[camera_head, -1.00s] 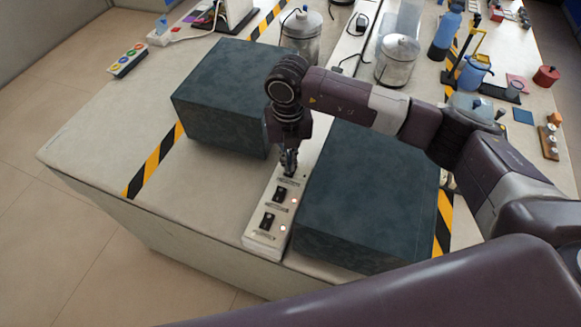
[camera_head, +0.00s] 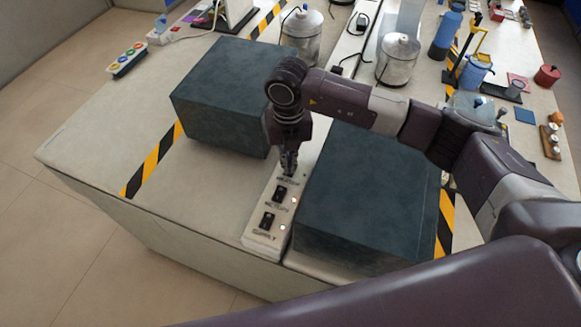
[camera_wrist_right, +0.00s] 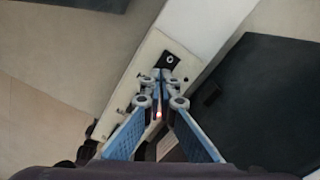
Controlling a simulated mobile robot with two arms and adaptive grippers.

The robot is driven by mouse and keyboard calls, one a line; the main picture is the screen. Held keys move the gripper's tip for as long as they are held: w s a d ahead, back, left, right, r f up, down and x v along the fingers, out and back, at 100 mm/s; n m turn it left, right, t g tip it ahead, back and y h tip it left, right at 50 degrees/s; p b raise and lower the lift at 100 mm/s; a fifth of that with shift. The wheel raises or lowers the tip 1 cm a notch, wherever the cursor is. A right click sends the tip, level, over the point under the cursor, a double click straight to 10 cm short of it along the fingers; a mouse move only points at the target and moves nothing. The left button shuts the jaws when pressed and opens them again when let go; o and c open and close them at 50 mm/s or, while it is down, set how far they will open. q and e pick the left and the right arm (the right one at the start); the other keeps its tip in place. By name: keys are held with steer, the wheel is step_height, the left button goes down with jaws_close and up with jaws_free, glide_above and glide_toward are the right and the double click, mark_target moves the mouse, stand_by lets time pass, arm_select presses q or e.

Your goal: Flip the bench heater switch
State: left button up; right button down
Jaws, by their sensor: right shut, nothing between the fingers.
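A white switch panel (camera_head: 258,243) lies on the bench between two dark blocks. Two black rocker switches show on it: a middle one (camera_head: 280,193) and a front one (camera_head: 268,220), each with a label below and a small light at its right. The front label seems to read SUPPLY. My right gripper (camera_head: 289,170) points down at the panel's far end, shut and empty, and hides what is beneath it. In the right wrist view its fingertips (camera_wrist_right: 166,78) are together just beside a black switch (camera_wrist_right: 170,60); contact cannot be told. My left gripper is not in view.
A dark block (camera_head: 215,85) stands left of the panel and another (camera_head: 365,200) close at its right, leaving a narrow gap. Glass jars (camera_head: 397,60) stand farther back. A strip with coloured buttons (camera_head: 127,60) lies far left. The bench's front left is clear.

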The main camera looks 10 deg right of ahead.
steer(key=shift+s+f+b, duration=0.1)
steer(key=shift+f+b, duration=0.45)
steer(key=shift+f, duration=0.1)
steer(key=shift+r, duration=0.15)
steer(key=shift+r+p, duration=0.7)
steer(key=shift+r, duration=0.15)
steer(key=shift+r+p, duration=1.3)
steer(key=shift+r, duration=1.25)
